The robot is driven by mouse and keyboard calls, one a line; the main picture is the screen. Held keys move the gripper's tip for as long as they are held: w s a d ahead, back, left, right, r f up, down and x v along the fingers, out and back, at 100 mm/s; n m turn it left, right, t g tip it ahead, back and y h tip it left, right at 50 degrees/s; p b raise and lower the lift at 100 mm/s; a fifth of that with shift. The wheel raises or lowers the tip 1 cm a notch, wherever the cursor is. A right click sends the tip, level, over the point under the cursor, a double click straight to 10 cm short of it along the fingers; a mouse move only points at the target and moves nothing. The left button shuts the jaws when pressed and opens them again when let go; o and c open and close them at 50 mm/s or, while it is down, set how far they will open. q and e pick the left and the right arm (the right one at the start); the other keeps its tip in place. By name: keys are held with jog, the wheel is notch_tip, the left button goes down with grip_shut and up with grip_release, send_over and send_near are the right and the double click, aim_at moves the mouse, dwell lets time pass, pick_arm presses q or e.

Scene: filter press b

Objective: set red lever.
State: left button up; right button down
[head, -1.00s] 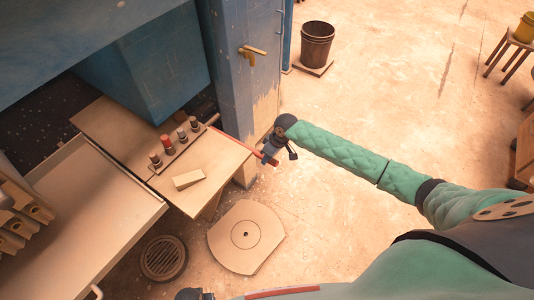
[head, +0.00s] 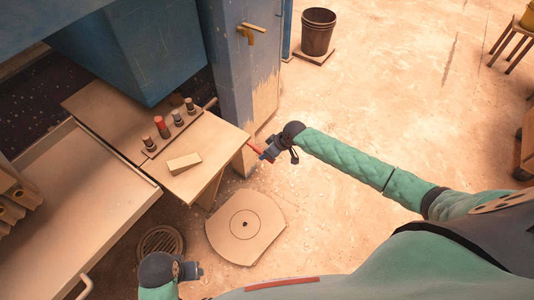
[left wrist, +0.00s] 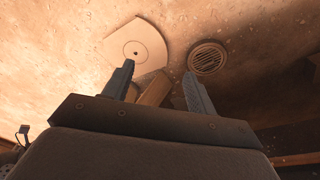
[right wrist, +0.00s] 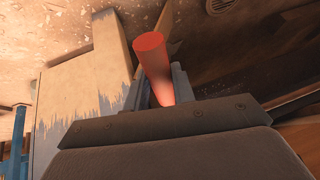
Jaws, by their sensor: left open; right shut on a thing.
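In the right wrist view, the lever's round red rod (right wrist: 153,62) stands up between the two fingers of the right gripper (right wrist: 160,88). My left gripper (head: 191,271) is low at the bottom of the head view, away from the lever. In the left wrist view its fingers (left wrist: 158,84) are apart and empty.
The wooden shelf (head: 205,155) carries a row of small knobs, one red (head: 161,127), and a pale block (head: 184,163). The blue pillar (head: 240,90) has a yellow handle (head: 251,30). A floor plate (head: 245,235) and drain grate (head: 160,243) lie below.

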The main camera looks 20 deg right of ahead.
pick_arm(q)
jog(key=shift+s+r, duration=0.15)
jog(key=shift+r, duration=0.3)
pick_arm(e)
jog(key=shift+f, duration=0.2)
jog(key=c, duration=1.4)
grip_release()
jog(key=shift+o, duration=1.2)
jog(key=shift+w+f, duration=0.1)
jog(key=shift+f, duration=0.05)
pick_arm(q)
jog(key=shift+f, duration=0.1)
